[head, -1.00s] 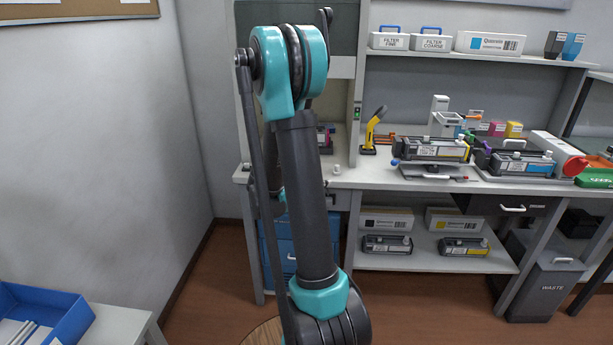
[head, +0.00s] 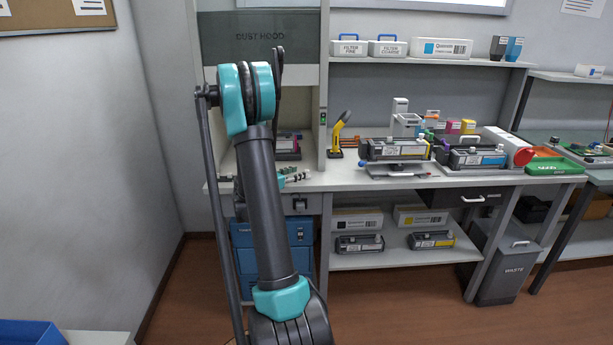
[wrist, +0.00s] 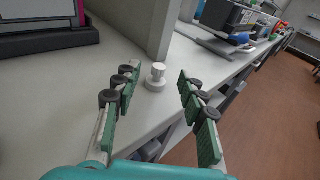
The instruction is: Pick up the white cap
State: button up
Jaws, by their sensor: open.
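The white cap (wrist: 156,82) stands upright on the pale countertop, a small knob on a wider round base, beside the end of a grey upright panel. My gripper (wrist: 157,73) is open in the wrist view, with green-padded fingers spread to the left and right. The cap shows between the fingertips and a little beyond them; neither finger visibly touches it. In the head view my gripper (head: 291,176) is low over the counter's front edge below the dust hood, partly hidden by my arm. A small white bit at the fingertips there may be the cap.
The grey panel (wrist: 163,28) rises right behind the cap. A dark cartridge with a magenta strip (head: 287,145) sits in the hood. A yellow-and-black tool (head: 338,135) and a cartridge on a stand (head: 395,150) are to the right. The counter's front edge is close.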

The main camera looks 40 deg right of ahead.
jog(key=shift+f+x, duration=0.15)
jog(key=shift+x, duration=1.4)
jog(key=shift+f+x, duration=0.1)
jog(key=shift+x, duration=1.4)
jog(key=c, duration=1)
jog(key=shift+o, duration=0.2)
